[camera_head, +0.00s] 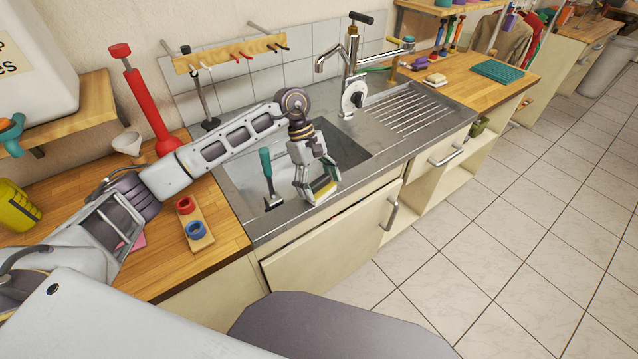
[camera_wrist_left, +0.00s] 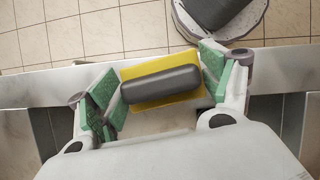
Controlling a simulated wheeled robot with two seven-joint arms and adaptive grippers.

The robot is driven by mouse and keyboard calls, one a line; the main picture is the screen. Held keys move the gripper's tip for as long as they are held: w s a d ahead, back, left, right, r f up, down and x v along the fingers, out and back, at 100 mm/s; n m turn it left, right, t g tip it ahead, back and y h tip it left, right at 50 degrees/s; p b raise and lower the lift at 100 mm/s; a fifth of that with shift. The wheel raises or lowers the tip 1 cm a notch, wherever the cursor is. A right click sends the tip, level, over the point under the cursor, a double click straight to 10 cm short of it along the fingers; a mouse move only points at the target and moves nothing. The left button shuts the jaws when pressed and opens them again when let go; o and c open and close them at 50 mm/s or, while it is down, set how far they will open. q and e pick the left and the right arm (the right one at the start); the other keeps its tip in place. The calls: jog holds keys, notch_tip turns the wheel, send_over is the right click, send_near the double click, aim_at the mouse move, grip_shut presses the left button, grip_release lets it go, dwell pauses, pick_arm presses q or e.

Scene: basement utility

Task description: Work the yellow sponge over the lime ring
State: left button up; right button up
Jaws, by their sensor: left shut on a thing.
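The yellow sponge (camera_wrist_left: 135,74) has a dark grey block on it and sits between the green pads of my left gripper (camera_wrist_left: 160,88) in the left wrist view. In the head view my left gripper (camera_head: 317,192) points down at the front edge of the sink basin (camera_head: 352,160), shut on the sponge (camera_head: 325,187). I cannot tell whether the sponge touches the sink surface. I cannot make out the lime ring; the arm and gripper cover part of the basin. My right gripper is not in view.
A teal-handled scraper (camera_head: 267,172) leans in the basin just left of the gripper. The tap (camera_head: 350,60) stands behind, with a ribbed drainboard (camera_head: 405,110) to its right. A small wooden holder with red and blue rings (camera_head: 194,222) lies on the left counter.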

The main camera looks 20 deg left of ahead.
pick_arm(q)
jog(key=shift+f+b, duration=0.2)
jog(key=shift+b, duration=0.1)
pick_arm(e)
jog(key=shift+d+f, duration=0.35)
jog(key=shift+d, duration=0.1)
pick_arm(q)
jog(key=shift+s+d, duration=0.1)
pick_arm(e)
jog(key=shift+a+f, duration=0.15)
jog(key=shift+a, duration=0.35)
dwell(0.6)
pick_arm(q)
jog(key=shift+s+d, duration=0.15)
jog(key=shift+d, duration=0.05)
jog(key=shift+s+d+b, duration=0.2)
jog(key=shift+d+b, duration=0.1)
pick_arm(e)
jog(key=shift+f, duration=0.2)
pick_arm(q)
jog(key=shift+w+a+r, duration=0.1)
jog(key=shift+w+a, duration=0.05)
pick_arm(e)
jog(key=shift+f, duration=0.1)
